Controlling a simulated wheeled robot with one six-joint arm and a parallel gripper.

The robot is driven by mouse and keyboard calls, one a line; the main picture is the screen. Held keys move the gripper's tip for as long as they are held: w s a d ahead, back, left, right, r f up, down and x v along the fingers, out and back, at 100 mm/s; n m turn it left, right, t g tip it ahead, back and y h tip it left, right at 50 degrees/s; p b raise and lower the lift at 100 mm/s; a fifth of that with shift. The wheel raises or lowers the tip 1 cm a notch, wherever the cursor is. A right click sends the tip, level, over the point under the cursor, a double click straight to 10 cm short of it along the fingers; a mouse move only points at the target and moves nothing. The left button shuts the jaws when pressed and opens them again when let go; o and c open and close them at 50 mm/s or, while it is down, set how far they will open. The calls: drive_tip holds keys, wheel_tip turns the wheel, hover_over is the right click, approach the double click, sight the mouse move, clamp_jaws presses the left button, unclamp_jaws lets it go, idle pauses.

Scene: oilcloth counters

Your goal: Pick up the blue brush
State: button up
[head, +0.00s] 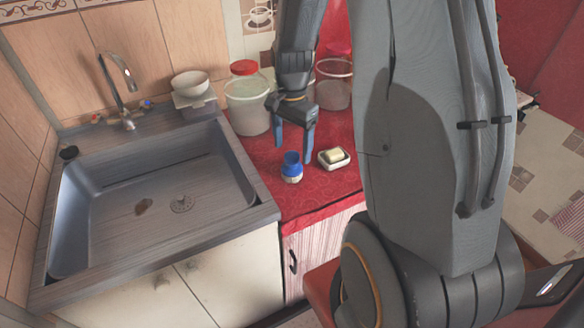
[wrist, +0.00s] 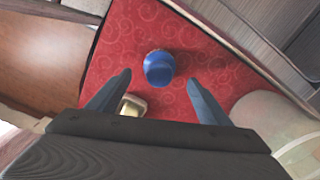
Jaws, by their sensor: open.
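The blue brush (head: 291,167) is a small, stubby blue thing with a pale band low on it. It stands on the red patterned counter (head: 320,190), near the sink side. In the wrist view the brush (wrist: 159,68) shows as a rounded blue shape, lying between the lines of my two fingers and beyond their tips. My gripper (head: 294,147) is open and empty, fingers pointing down, above and just behind the brush in the head view. The gripper also shows in the wrist view (wrist: 159,80), with a finger on each side. No contact with the brush is visible.
A white dish (head: 345,163) with a pale soap bar (head: 333,155) sits close to the brush's right. Clear tubs (head: 250,117) stand behind. The sink (head: 250,195) is on the left, with a white bowl (head: 190,82) at its back corner. The counter's front strip is clear.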

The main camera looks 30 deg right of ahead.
sight(292, 163)
drive_tip(key=shift+s+f+p, duration=0.1)
drive_tip(key=shift+f+p, duration=0.9)
drive_tip(key=shift+f, duration=2.3)
drive_tip(key=c, duration=1.3)
drive_tip(key=shift+o, duration=0.2)
